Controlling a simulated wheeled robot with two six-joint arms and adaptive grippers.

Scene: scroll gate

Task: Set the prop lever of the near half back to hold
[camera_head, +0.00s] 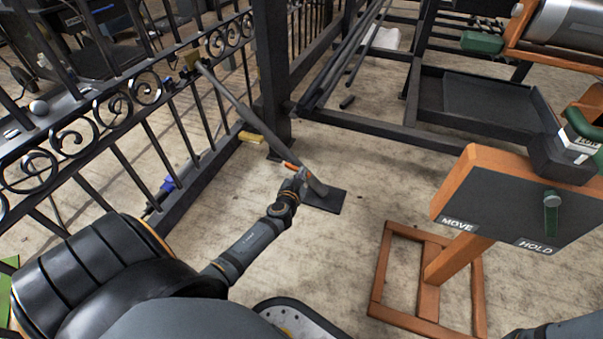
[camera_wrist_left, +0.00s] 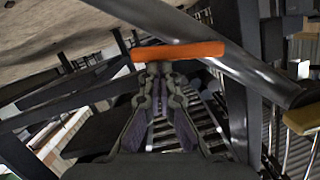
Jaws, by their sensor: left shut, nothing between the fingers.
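The near half of the gate (camera_head: 130,105) is black with scrollwork, in the left of the head view. A grey prop bar (camera_head: 237,108) slopes from the gate down to a dark foot plate (camera_head: 327,201) on the floor. An orange prop lever (camera_head: 291,166) sits low on the bar; the left wrist view shows it crosswise (camera_wrist_left: 180,51) just beyond my fingertips. My left gripper (camera_head: 301,174) is shut and empty, close beside the lever; I cannot tell if it touches. My right gripper is out of view.
A board (camera_head: 500,190) marked MOVE and HOLD stands on an orange frame at the right, with a green handle (camera_head: 551,212) on its face. A black post (camera_head: 271,70) rises behind the prop. Black rack frames and a tray (camera_head: 487,103) are at the back right. Bare floor lies between.

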